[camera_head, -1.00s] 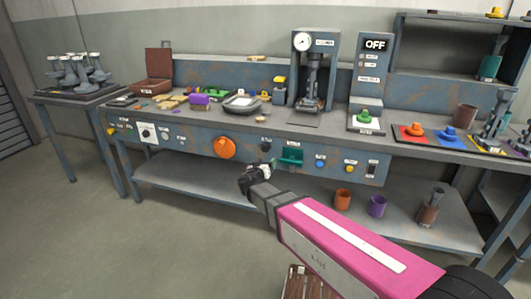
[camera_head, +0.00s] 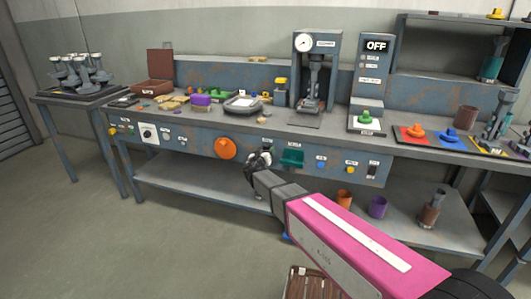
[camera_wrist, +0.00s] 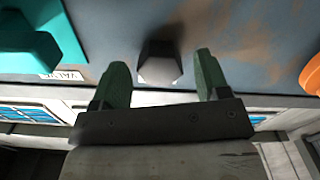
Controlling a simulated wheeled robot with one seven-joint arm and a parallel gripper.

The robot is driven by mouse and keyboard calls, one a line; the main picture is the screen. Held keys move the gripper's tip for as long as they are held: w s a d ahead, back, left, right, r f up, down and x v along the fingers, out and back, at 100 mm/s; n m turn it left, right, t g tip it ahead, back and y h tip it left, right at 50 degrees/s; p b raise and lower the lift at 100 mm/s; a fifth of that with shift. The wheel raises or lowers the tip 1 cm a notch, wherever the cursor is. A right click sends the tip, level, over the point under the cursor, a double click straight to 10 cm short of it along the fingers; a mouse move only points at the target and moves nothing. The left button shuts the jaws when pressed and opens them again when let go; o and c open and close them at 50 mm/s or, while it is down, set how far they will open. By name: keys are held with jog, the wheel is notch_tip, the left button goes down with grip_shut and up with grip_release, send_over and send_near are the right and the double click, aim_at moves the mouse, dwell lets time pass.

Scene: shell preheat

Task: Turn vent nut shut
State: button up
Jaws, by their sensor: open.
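The vent nut appears as a dark hexagonal nut (camera_wrist: 160,64) on the blue-grey panel in the wrist view. My gripper (camera_wrist: 161,62) is open. Its two green fingers stand on either side of the nut, with a visible gap on each side and nothing gripped. In the head view my gripper (camera_head: 258,160) is up at the front panel of the bench, between the orange knob and the green part. There it hides most or all of the nut. I cannot tell how far the nut is turned.
An orange round knob (camera_head: 225,148) is left of my gripper on the panel (camera_head: 190,146). A green protruding part (camera_head: 292,157) is close on the right. Blue (camera_head: 321,165) and yellow (camera_head: 350,169) buttons sit farther right. Orange (camera_head: 344,198) and purple (camera_head: 377,207) cups stand on the lower shelf.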

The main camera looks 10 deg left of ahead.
jog(key=shift+w, duration=0.25)
jog(key=c, duration=0.9)
jog(key=shift+c, duration=0.2)
jog(key=shift+n, duration=0.3)
jog(key=n, duration=1.7)
jog(key=shift+d+r, duration=0.15)
jog(key=shift+n, duration=0.3)
